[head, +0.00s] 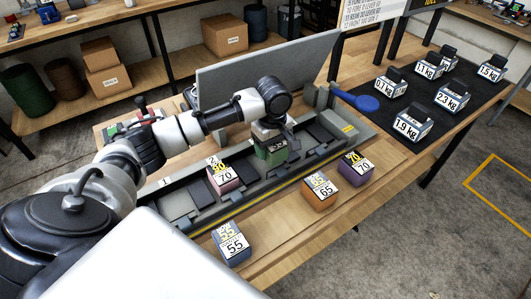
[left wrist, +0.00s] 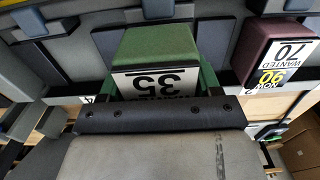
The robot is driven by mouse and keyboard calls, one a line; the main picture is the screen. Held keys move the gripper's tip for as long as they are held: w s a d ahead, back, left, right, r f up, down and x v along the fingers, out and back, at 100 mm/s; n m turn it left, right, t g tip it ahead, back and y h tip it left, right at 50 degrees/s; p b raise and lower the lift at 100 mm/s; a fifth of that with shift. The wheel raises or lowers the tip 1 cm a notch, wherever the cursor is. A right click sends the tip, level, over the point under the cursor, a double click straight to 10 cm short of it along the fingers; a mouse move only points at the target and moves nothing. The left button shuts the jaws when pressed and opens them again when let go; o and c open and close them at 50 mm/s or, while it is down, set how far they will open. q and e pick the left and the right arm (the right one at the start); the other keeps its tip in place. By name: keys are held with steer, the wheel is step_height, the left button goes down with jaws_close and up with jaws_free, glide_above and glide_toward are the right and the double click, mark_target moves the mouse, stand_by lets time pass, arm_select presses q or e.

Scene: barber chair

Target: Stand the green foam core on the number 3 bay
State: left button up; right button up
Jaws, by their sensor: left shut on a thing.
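The green foam core (head: 273,153) is a block with a white label reading 35, clear in the left wrist view (left wrist: 157,50). My left gripper (head: 272,138) is shut on it, over the long grey tray (head: 200,220) with a row of bays. In the left wrist view the core lies between the 4 mark (left wrist: 87,99) and the 2 mark (left wrist: 249,92); the number 3 mark is hidden. I cannot tell whether the core touches the bay floor. A pink block (head: 222,178) stands in the tray by the 2 mark. My right gripper is not in view.
Blue (head: 231,242), orange (head: 319,190) and purple (head: 355,168) blocks stand on the wood in front of the tray. A grey panel (head: 265,70) rises behind it. A blue paddle (head: 366,103) sticks out at its right end. Several labelled weights (head: 411,123) stand on a black mat.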

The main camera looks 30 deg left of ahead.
arm_select(q)
steer(key=shift+w+a+f, duration=0.15)
steer(key=shift+a+f, duration=0.15)
steer(key=shift+a, duration=0.2)
steer(key=shift+w+a+f, duration=0.15)
steer(key=shift+a+f, duration=0.15)
steer(key=shift+a, duration=0.2)
steer(key=shift+a+f, duration=0.1)
steer(key=shift+f, duration=0.15)
steer(key=shift+f+p, duration=0.3)
steer(key=shift+f, duration=1.5)
steer(key=shift+f, duration=0.1)
steer(key=o, duration=0.9)
steer(key=shift+o, duration=0.2)
step_height(320, 180, up, 12)
steer(key=shift+r+b, duration=0.15)
steer(key=shift+b, duration=0.35)
